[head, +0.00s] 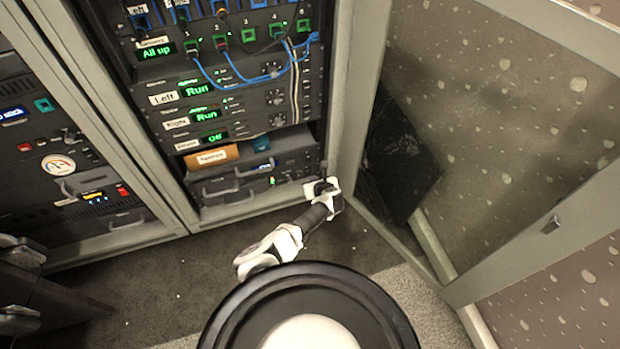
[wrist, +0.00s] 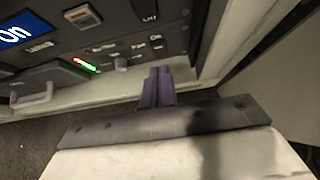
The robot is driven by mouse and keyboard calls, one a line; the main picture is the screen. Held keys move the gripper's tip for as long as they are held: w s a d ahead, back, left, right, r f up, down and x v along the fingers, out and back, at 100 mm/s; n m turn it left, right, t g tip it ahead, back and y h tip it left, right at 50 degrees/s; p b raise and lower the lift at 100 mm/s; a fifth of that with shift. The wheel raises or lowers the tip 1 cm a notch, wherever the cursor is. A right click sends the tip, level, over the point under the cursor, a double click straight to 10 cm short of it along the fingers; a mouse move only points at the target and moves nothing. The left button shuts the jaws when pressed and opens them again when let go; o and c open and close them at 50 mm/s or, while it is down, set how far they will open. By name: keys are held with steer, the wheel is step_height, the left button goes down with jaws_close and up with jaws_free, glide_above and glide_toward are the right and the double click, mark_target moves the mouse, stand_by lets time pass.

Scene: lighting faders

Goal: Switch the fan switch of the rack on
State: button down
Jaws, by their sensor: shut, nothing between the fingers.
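The open rack (head: 177,199) stands at the upper middle of the head view. My gripper (head: 325,180) is at the right end of its lowest unit (head: 243,178). In the wrist view my gripper (wrist: 160,72) is shut and empty, its fingers pointing at the panel's lower right part. A square rocker-like part (wrist: 83,17) sits higher up. The small labels are too blurred to read, so I cannot tell which control is the fan switch or its position.
The rack door (head: 500,110) stands open on the right, close to my arm. Handles (head: 233,191) stick out of the lowest unit. Blue cables (head: 240,80) hang higher up. Another rack (head: 75,185) stands at left. The dark floor (head: 190,270) in front is clear.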

steer(key=s+d+r+p, duration=0.1)
steer(key=s+r+p, duration=0.4)
steer(key=r, duration=0.2)
steer(key=shift+s+d+r, duration=0.3)
steer(key=shift+d+r, duration=0.1)
